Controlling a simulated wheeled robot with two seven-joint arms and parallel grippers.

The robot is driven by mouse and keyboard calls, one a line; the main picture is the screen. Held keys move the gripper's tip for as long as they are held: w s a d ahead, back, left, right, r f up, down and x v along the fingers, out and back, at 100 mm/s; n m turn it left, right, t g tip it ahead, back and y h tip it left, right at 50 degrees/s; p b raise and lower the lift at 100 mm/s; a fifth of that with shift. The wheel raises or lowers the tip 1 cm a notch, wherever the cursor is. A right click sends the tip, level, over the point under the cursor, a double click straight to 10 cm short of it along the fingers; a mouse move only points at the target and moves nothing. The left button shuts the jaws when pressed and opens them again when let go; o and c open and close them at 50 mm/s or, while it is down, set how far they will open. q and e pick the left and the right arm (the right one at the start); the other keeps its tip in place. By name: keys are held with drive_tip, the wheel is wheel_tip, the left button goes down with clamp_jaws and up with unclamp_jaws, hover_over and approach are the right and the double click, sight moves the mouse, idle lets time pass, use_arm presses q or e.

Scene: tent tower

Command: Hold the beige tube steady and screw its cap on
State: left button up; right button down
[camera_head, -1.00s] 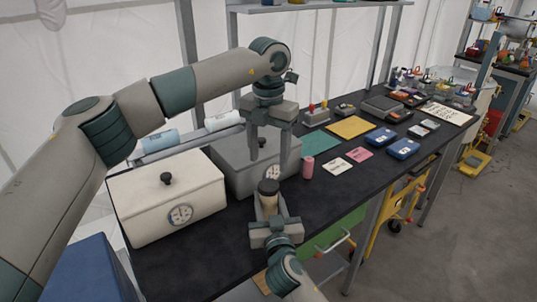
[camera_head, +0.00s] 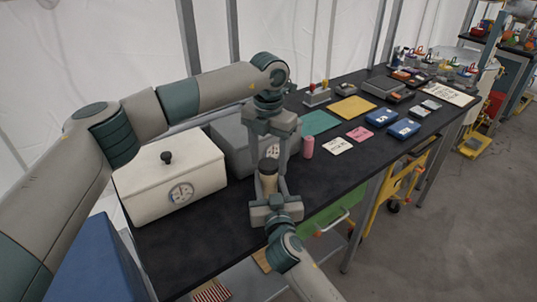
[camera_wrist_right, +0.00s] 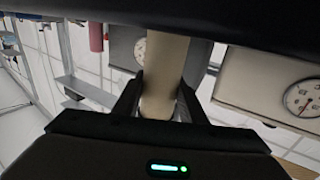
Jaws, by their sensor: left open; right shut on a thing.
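The beige tube (camera_head: 268,184) stands roughly upright between the fingers of my right gripper (camera_head: 275,198), which is shut on it above the table's near edge. A dark cap (camera_head: 268,165) sits at the tube's top; whether it is threaded on cannot be told. My left gripper (camera_head: 274,160) is open and points down at the cap, with a finger close beside it on the right. Contact with the cap cannot be told. The right wrist view shows the tube (camera_wrist_right: 165,75) between the right fingers (camera_wrist_right: 160,105); the cap is hidden there.
A white box with a dial (camera_head: 170,185) stands left, and a grey box (camera_head: 232,140) behind the grippers. A pink cylinder (camera_head: 307,147) stands close on the right. Cards, blue cases (camera_head: 403,128) and mats lie farther right on the black table (camera_head: 330,190).

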use_arm(q)
drive_tip(key=shift+c, duration=0.4)
drive_tip(key=c, duration=1)
drive_tip(key=m, duration=0.5)
drive_tip(key=o, duration=1.2)
drive_tip(key=shift+c, duration=0.2)
drive_tip(key=shift+r, duration=2.3)
drive_tip(key=shift+r, duration=0.1)
drive_tip(key=shift+c, duration=0.4)
drive_tip(key=shift+r+n, duration=0.8)
drive_tip(key=shift+n, duration=0.45)
drive_tip(key=shift+r+n, duration=0.8)
drive_tip(key=shift+n, duration=0.45)
